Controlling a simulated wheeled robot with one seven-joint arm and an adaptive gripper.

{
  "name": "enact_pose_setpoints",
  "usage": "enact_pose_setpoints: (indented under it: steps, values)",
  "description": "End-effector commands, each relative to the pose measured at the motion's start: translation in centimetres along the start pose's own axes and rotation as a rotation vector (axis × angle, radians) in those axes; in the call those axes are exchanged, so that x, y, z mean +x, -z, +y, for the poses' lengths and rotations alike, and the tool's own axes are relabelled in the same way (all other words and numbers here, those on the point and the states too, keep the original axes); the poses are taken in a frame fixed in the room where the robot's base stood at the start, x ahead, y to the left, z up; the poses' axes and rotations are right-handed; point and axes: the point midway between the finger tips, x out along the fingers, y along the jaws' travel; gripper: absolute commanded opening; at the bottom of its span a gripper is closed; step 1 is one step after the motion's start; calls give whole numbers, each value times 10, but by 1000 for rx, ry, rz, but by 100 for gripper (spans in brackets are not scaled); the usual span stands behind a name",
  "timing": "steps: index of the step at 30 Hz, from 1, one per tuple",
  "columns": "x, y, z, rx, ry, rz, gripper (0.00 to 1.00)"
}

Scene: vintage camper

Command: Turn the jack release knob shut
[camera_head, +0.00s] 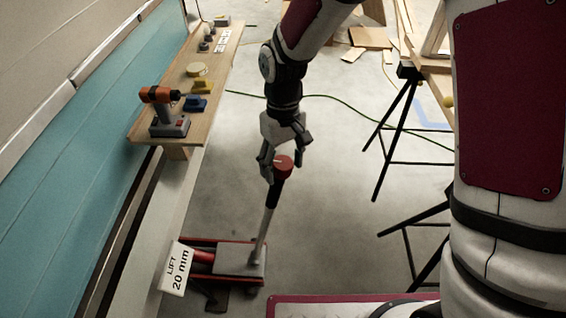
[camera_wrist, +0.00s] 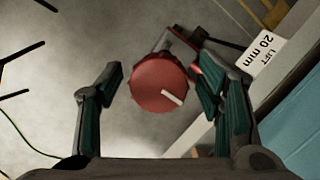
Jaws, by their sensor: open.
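The jack release knob (camera_head: 284,163) is a round red cap on top of the jack's upright handle. In the wrist view the knob (camera_wrist: 160,83) shows a ribbed rim and a white pointer mark toward the lower right. My gripper (camera_head: 277,166) is over the knob from above, its fingers on either side. In the wrist view my gripper (camera_wrist: 165,88) is open, with a clear gap on the left of the knob and a narrower one on the right. The red and grey floor jack (camera_head: 240,258) stands below, beside a white "LIFT 20 mm" sign (camera_head: 176,268).
A wooden shelf (camera_head: 219,62) along the teal camper wall holds an orange drill (camera_head: 163,108), a yellow block (camera_head: 202,87), a blue block (camera_head: 195,103) and small items. Black trestle legs (camera_head: 397,125) stand to the right. A green cable (camera_head: 340,107) crosses the open floor.

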Motion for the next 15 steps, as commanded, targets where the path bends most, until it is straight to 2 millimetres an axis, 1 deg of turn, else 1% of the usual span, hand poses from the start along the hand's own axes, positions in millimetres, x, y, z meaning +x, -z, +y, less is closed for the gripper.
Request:
enact_pose_setpoints:
  steps: [2,5,8,15]
  values:
    - [-4,0,0,0,0,1,60]
    - [-15,1,0,1,-1,5,60]
    - [-32,1,0,1,-1,5,60]
    - [-82,1,0,0,-1,5,60]
